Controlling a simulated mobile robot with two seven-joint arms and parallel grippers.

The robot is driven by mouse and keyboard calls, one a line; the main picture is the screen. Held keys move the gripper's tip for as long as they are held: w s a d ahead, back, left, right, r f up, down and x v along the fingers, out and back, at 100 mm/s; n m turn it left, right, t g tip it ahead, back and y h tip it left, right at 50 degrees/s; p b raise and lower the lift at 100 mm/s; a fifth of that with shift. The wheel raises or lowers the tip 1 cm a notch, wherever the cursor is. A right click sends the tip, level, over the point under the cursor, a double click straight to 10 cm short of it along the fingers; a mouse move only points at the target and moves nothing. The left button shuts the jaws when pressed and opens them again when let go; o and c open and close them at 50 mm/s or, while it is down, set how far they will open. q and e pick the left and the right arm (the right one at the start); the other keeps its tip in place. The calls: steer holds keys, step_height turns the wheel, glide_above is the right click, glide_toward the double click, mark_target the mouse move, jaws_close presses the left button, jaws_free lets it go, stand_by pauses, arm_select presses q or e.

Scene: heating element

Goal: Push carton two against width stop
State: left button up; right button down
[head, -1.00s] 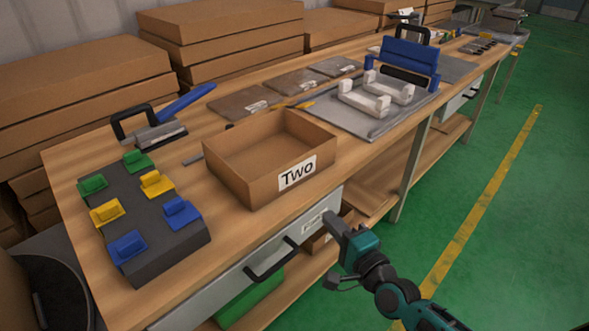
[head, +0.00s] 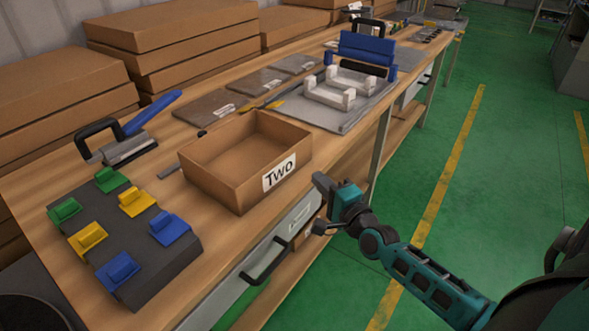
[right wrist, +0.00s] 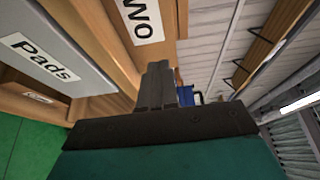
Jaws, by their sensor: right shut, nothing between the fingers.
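Carton two (head: 216,178) is an open, empty brown box with a white "Two" label on its front right side. It stands upright near the front edge of the wooden bench. My right gripper (head: 321,182) is just right of the carton near its right corner, beyond the bench edge, with a visible gap. In the right wrist view its fingers (right wrist: 158,84) are together and empty, pointing toward the carton's labelled side (right wrist: 140,16). My left gripper is out of view.
A dark block with coloured clips (head: 150,253) is left of the carton. A blue-backed fixture with white blocks (head: 340,92) stands on a grey plate at right. A "Pads" drawer (right wrist: 45,60) is below the bench edge. Flat cartons (head: 180,60) are stacked behind.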

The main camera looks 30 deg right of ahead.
mark_target(277, 169)
steer(key=w, duration=0.2)
steer(key=w+a, duration=0.1)
steer(key=w, duration=0.3)
steer(key=shift+w+a, duration=0.15)
steer(key=shift+a, duration=0.25)
steer(key=shift+w+a, duration=0.5)
steer(key=shift+w+a, duration=1.7)
steer(key=shift+w, duration=0.05)
